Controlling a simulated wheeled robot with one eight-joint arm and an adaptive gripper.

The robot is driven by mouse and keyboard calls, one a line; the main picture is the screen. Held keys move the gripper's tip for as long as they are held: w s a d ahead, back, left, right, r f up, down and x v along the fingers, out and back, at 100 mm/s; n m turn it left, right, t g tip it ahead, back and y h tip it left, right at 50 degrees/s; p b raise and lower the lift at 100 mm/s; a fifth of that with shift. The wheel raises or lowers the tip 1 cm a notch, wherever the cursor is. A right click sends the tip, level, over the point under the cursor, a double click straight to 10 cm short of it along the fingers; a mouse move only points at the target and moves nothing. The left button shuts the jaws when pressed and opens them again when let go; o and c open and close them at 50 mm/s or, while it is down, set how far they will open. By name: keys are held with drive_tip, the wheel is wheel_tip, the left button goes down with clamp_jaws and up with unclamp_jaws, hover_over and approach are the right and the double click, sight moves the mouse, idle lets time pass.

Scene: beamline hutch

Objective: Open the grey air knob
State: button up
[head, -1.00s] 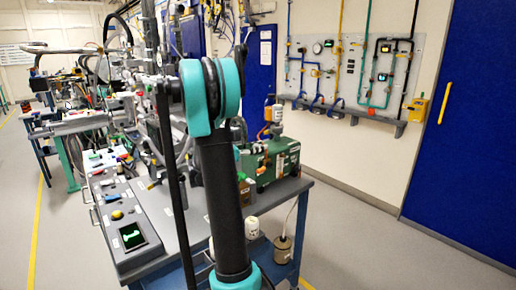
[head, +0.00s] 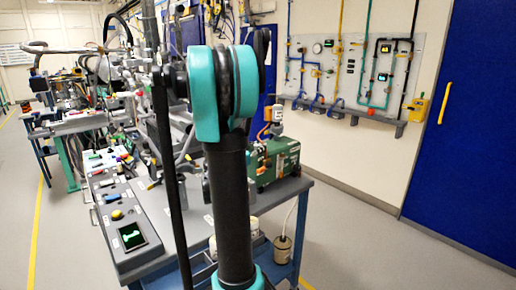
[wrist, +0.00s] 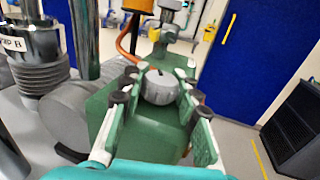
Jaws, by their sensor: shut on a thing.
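In the head view my arm hides the gripper and the knob; part of the green housing (head: 276,165) shows to the right of the arm.
A bellows fitting (wrist: 33,75) and a steel post (wrist: 84,35) stand close on the left in the wrist view. An orange hose (wrist: 124,46) rises behind the knob. A control panel (head: 132,236) lies left of my arm.

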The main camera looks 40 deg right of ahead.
drive_tip(key=n+t+y, duration=0.1)
drive_tip(key=n+t, duration=0.1)
drive_tip(key=t, duration=0.1)
drive_tip(key=n+t+y, duration=0.2)
drive_tip(key=shift+s+d+t+y, duration=0.15)
drive_tip(key=shift+t+y, duration=0.15)
drive_tip(key=shift+t, duration=0.1)
drive_tip(key=n+t+y, duration=0.2)
drive_tip(key=n+y, duration=0.1)
drive_tip(key=n+t+y, duration=0.2)
drive_tip(key=y, duration=0.2)
drive_tip(key=shift+n+t, duration=0.4)
drive_tip(key=n+t+y, duration=0.1)
drive_tip(key=n+y, duration=0.3)
drive_tip(key=y, duration=0.2)
drive_tip(key=shift+y, duration=0.4)
drive_tip(key=n+y, duration=0.2)
drive_tip(key=y, duration=0.1)
drive_tip(key=n+g+y, duration=0.1)
drive_tip(key=n+y, duration=0.1)
drive_tip(key=y, duration=0.1)
drive_tip(key=shift+w+n, duration=0.2)
drive_tip(key=shift+n, duration=0.1)
drive_tip(key=shift+a+y, duration=0.2)
drive_tip(key=shift+y, duration=0.3)
drive_tip(key=o, duration=1.2)
drive_tip(key=v, duration=1.2)
drive_tip(key=shift+r, duration=0.2)
